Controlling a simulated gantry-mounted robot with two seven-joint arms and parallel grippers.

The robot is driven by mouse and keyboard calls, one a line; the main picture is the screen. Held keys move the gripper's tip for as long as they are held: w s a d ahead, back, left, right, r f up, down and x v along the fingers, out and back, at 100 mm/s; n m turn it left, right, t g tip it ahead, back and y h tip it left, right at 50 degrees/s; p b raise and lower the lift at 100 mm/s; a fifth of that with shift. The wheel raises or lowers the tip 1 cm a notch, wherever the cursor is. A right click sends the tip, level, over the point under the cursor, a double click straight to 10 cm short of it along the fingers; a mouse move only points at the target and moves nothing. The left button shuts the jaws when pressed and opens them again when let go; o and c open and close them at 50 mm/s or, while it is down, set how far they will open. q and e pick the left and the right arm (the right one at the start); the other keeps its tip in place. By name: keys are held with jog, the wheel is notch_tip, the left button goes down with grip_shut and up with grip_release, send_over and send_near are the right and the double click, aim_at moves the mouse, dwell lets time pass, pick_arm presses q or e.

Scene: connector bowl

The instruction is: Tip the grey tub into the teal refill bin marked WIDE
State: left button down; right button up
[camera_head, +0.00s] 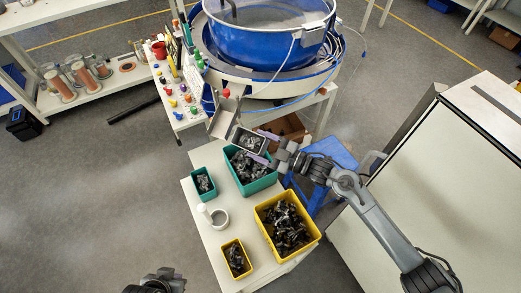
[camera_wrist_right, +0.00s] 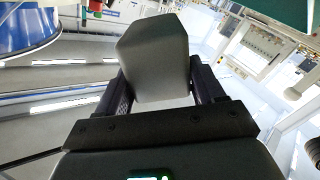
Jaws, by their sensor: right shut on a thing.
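My right gripper (camera_head: 263,146) is shut on the grey tub (camera_head: 235,133), with a finger on either side of it. Dark connectors show inside the tub. In the head view the tub overlaps the back edge of the large teal bin (camera_head: 245,190), which holds dark grey parts; its height above the bin is hard to judge. In the right wrist view the tub (camera_wrist_right: 153,60) is a plain grey block between the fingers, its contents hidden. A smaller teal bin (camera_head: 194,176) with parts stands to the left. No WIDE mark is legible. My left gripper (camera_head: 160,281) is partly in view at the bottom edge, its jaws unclear.
On the same white table (camera_head: 225,233) stand a large yellow bin (camera_head: 271,243), a small yellow bin (camera_head: 225,246) and a white cup (camera_head: 219,219). A blue bowl feeder (camera_head: 262,48) stands behind. A white-topped cabinet (camera_head: 440,180) is at the right.

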jog(key=n+b, duration=0.2)
jog(key=f+n+b, duration=0.1)
jog(key=n+b, duration=0.3)
jog(key=b, duration=0.1)
jog(key=shift+w+d+f, duration=0.15)
jog(key=shift+w+d, duration=0.05)
jog(key=shift+w, duration=0.05)
jog(key=n+b, duration=0.2)
jog(key=n, duration=0.1)
jog(key=shift+n+b, duration=0.4)
jog(key=shift+r, duration=0.2)
jog(key=shift+n, duration=0.3)
